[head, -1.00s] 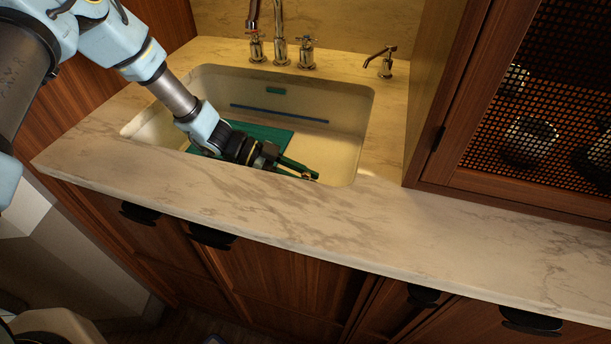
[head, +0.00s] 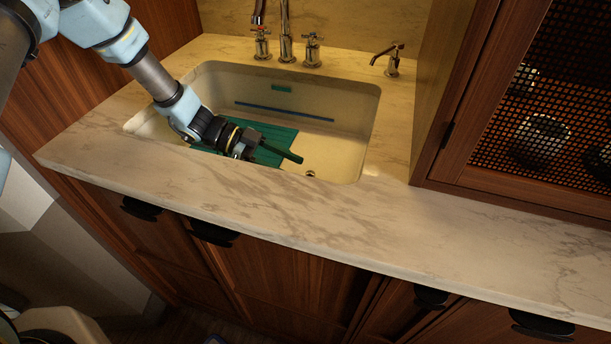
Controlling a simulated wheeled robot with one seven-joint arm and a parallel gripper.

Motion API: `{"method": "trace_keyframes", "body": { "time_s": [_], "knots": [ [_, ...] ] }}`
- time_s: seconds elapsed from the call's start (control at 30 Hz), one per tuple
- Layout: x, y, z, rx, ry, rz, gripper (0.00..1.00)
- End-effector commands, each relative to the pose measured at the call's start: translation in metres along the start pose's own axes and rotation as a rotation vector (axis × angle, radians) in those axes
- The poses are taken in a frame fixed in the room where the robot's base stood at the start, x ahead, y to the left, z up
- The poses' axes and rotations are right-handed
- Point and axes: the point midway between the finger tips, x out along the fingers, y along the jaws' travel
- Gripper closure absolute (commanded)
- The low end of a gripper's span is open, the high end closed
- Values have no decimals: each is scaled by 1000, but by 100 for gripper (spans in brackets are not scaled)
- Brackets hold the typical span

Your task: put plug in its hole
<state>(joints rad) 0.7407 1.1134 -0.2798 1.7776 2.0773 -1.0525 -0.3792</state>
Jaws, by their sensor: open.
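A small round dark and brassy fitting (head: 310,173) shows on the basin floor near the front wall, just below and right of the fingertips, with a gap between. It is at the drain's place, but it is too small to tell plug from hole. No separate plug is seen elsewhere.
A green ribbed mat (head: 270,140) lies in the basin under my wrist. A blue strip (head: 285,112) and a small green piece (head: 281,88) are at the back. The faucet (head: 286,35) stands behind, a cabinet (head: 520,120) at right. The front counter (head: 300,215) is clear.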

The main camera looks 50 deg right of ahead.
Motion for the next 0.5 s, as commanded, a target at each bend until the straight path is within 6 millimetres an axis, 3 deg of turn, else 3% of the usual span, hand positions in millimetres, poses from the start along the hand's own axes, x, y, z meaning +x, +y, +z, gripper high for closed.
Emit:
{"method": "trace_keyframes", "body": {
  "time_s": [0.2, 0.5],
  "knots": [
    [-42, 0, 2, 1, -2, -2, 41],
    [-65, 0, 0, 0, 0, 1, 41]
  ]
}}
